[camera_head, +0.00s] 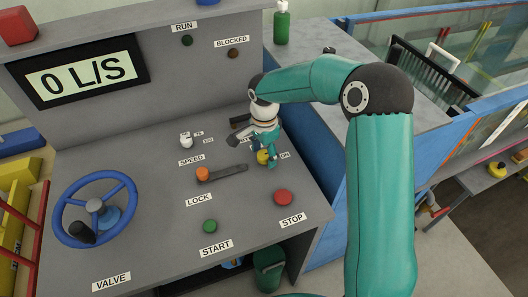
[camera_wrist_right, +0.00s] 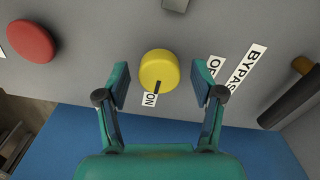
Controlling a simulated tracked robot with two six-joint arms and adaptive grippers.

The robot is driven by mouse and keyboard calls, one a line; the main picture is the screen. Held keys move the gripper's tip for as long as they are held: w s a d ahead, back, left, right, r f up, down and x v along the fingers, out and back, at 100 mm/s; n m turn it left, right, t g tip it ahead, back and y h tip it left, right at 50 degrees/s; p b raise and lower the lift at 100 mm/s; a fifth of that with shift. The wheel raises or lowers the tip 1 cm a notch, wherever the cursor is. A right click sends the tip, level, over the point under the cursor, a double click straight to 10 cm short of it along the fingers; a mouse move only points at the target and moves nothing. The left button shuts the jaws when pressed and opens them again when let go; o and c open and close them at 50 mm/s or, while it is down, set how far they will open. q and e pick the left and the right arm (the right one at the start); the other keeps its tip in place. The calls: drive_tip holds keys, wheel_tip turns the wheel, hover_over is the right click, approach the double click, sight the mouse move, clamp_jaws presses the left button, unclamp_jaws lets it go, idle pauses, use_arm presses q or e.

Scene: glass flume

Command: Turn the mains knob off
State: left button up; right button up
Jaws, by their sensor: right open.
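The mains knob is a round yellow knob (camera_head: 263,157) on the sloping grey console, with my right gripper (camera_head: 268,150) over it and hiding part of it. In the right wrist view the knob (camera_wrist_right: 158,68) sits between the two open fingers of my right gripper (camera_wrist_right: 167,88), apart from both and nearer the left one. Its black mark points to the ON label (camera_wrist_right: 149,99). A partly hidden label, likely OFF (camera_wrist_right: 213,66), lies to the right behind the right finger. My left gripper is not in view.
The red STOP button (camera_head: 283,197), green START button (camera_head: 210,226), orange-ended LOCK lever (camera_head: 203,174) and white SPEED knob (camera_head: 186,140) are nearby. A blue valve wheel (camera_head: 122,190) is at left. The display (camera_head: 80,72) reads 0 L/S. A BYPASS label (camera_wrist_right: 243,68) is right of the knob.

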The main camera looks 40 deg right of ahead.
drive_tip(key=c, duration=1.1)
drive_tip(key=shift+c, duration=0.2)
drive_tip(key=n+b, duration=0.1)
drive_tip(key=n, duration=0.2)
drive_tip(key=shift+n+b, duration=0.3)
drive_tip(key=n+b, duration=0.1)
drive_tip(key=n, duration=0.3)
drive_tip(key=shift+n, duration=0.3)
drive_tip(key=n, duration=0.4)
drive_tip(key=shift+w+r+n, duration=0.1)
drive_tip(key=shift+n, duration=0.2)
drive_tip(key=n, duration=0.5)
